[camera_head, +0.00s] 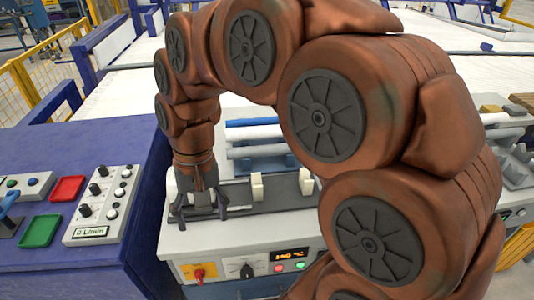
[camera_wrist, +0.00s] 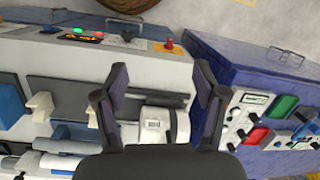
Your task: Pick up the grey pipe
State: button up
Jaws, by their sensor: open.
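Pale pipe lengths also show at the lower left of the wrist view (camera_wrist: 66,147). My gripper (camera_head: 201,211) points down over the left end of the machine top, left of the pipes. In the wrist view its two dark fingers are spread apart (camera_wrist: 159,92), with no pipe between them.
White clamps (camera_head: 257,186) stand along a dark grey bar on the machine top. A blue pipe (camera_head: 252,122) lies behind the grey ones. A blue cabinet with a control panel (camera_head: 102,205) and red and green trays is at the left. My arm hides the machine's right part.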

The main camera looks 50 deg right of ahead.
jog(key=w+d+m+y+b, duration=0.1)
jog(key=w+d+m+b, duration=0.1)
jog(key=w+d+m, duration=0.65)
jog(key=m+t+y+b, duration=0.1)
jog(key=m+t+b, duration=0.3)
jog(key=m, duration=0.8)
send_over(270, 146)
jog(key=d, duration=0.3)
jog(key=f, duration=0.7)
jog(key=shift+s+a+f, duration=0.15)
jog(key=shift+s+f, duration=0.2)
jog(key=shift+s, duration=0.05)
jog(key=shift+x, duration=1.3)
jog(key=shift+a+f, duration=0.45)
jog(key=shift+f, duration=0.2)
jog(key=shift+x, duration=1.8)
jog(key=shift+s, duration=0.2)
jog(key=c, duration=1.3)
